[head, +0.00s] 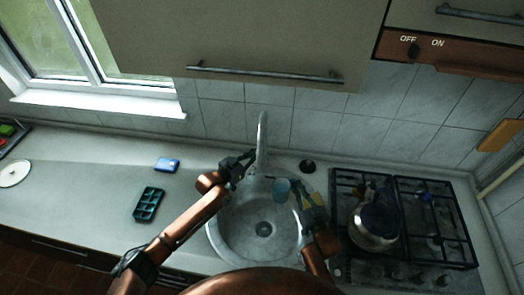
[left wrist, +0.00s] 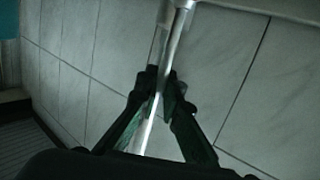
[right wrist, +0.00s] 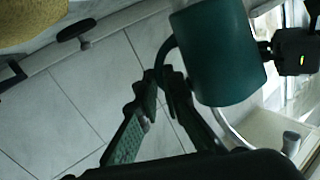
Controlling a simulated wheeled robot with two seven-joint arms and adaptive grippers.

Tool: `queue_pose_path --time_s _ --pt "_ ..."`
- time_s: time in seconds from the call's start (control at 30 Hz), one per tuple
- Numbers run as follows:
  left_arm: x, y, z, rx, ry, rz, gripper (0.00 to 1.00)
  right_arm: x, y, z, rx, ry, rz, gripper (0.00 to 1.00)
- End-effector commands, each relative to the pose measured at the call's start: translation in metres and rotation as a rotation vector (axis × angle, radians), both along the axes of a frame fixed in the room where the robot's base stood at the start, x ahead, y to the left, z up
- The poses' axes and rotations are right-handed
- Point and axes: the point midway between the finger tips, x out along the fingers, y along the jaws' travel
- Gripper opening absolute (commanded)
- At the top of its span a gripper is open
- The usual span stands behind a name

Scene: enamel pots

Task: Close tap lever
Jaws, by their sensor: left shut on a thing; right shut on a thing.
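The metal tap (head: 262,140) stands upright behind the round sink. My left gripper (head: 248,158) is beside the tap, on its left. In the left wrist view, my left gripper (left wrist: 160,88) is shut on a slim shiny bar that looks like the tap lever (left wrist: 148,130); the fingers partly hide it. My right gripper (head: 300,193) is over the sink's right side. In the right wrist view, my right gripper (right wrist: 160,82) is shut on the handle of a teal mug (right wrist: 215,55). The mug (head: 281,190) is in front of the tap.
The sink (head: 225,228) lies below both grippers. A hob (head: 425,225) with a kettle (head: 370,228) is at right. An ice tray (head: 148,204) and a blue box (head: 167,164) lie on the counter at left. The counter between them and the sink is free.

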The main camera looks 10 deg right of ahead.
Motion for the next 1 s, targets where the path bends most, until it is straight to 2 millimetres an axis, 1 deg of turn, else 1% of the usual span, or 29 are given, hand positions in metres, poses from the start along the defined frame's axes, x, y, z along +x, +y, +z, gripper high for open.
queue_pose_path --time_s 0.03,0.27,0.3,0.5,0.57,0.87,1.0 --pt "0.001 0.001 0.002 0.001 -0.001 0.001 0.0 0.0 0.0 0.002 0.002 -0.003 0.001 0.0" --pt "0.001 0.0 0.001 0.001 -0.002 0.001 0.0 0.0 0.0 0.001 0.002 -0.003 0.001 0.0" --pt "0.001 0.0 0.001 0.001 -0.002 0.001 0.08 0.0 0.0 0.001 0.002 -0.003 0.001 0.0" --pt "0.001 0.0 0.001 0.001 -0.001 0.0 0.22 0.0 0.0 0.001 0.002 -0.003 0.001 0.0" --pt "0.001 0.0 0.0 0.001 -0.001 0.0 0.25 0.0 0.0 0.001 0.002 -0.003 0.001 0.0" --pt "-0.001 0.002 0.0 0.001 0.0 0.0 0.25 0.0 0.0 0.001 0.002 -0.003 0.001 0.0" --pt "-0.007 0.011 0.001 0.001 0.001 0.001 0.25 0.0 0.0 0.001 0.002 -0.003 0.001 0.0"
